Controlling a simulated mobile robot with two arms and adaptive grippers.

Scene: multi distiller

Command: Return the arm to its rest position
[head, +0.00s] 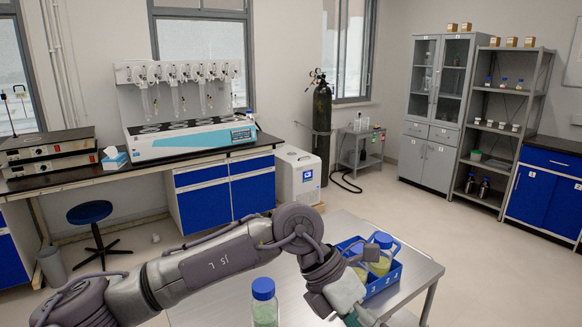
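My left arm comes in from the lower left and bends over the metal table (408,278). Its wrist end with the start of my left gripper (352,305) points down at the bottom edge, in front of a blue tray. The fingertips are cut off by the frame, so I cannot tell whether they are open or shut. The blue tray (392,281) holds blue-capped bottles (381,262) with yellowish liquid, partly hidden by my wrist. Another blue-capped bottle (264,305) stands left of the wrist. My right gripper is not in view.
A multi-distiller (188,138) stands on the black bench at the back. A blue stool (90,213), a white chiller unit (298,178) and a black gas cylinder (322,120) stand beyond the table. Open floor lies to the right (455,250).

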